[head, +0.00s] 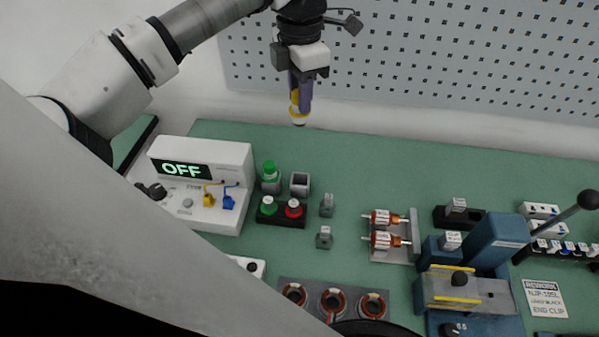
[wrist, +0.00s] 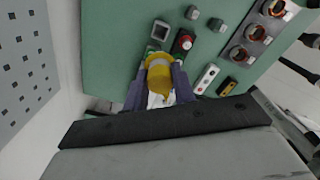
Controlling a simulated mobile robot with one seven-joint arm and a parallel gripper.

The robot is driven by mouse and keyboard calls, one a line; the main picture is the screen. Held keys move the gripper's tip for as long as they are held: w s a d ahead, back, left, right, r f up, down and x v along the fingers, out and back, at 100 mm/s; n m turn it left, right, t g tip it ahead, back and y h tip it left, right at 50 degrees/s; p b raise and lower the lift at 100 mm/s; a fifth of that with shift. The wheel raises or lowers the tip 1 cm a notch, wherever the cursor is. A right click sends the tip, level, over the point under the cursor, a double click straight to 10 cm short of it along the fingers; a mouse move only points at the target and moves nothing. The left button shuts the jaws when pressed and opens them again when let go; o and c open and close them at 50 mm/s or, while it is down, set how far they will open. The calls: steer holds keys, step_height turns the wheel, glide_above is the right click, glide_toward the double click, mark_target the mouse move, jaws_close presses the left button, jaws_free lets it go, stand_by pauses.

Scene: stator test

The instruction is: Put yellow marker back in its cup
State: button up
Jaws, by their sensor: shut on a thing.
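My gripper (head: 302,98) is shut on the yellow marker (head: 295,98) and points down, with the marker's lower end sticking out below the purple fingers. In the wrist view the yellow marker (wrist: 158,76) sits between the fingers and hides part of the bench. An empty grey square cup (head: 300,185) stands on the green bench, and its opening shows in the wrist view (wrist: 160,30). The marker is held above the bench, apart from this cup and higher in the head picture. A similar cup (head: 271,187) just left of it holds a green marker (head: 269,170).
A button box (head: 281,219) with green and red buttons stands in front of the cups. A white power unit (head: 215,160) reading OFF is to the left. Small grey blocks (head: 327,205) and a rotor rack (head: 413,240) are to the right. A pegboard (head: 420,60) rises behind.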

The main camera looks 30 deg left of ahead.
mark_target(300, 125)
step_height(300, 125, down, 19)
steer(key=b, duration=1.1)
steer(key=shift+f, duration=0.1)
steer(key=shift+f+b, duration=0.5)
steer(key=shift+b, duration=0.1)
steer(key=o, duration=1)
steer(key=shift+r, duration=0.1)
steer(key=shift+r, duration=0.1)
steer(key=shift+r+p, duration=0.3)
steer(key=shift+p, duration=0.2)
step_height(300, 125, up, 12)
steer(key=shift+r, duration=0.1)
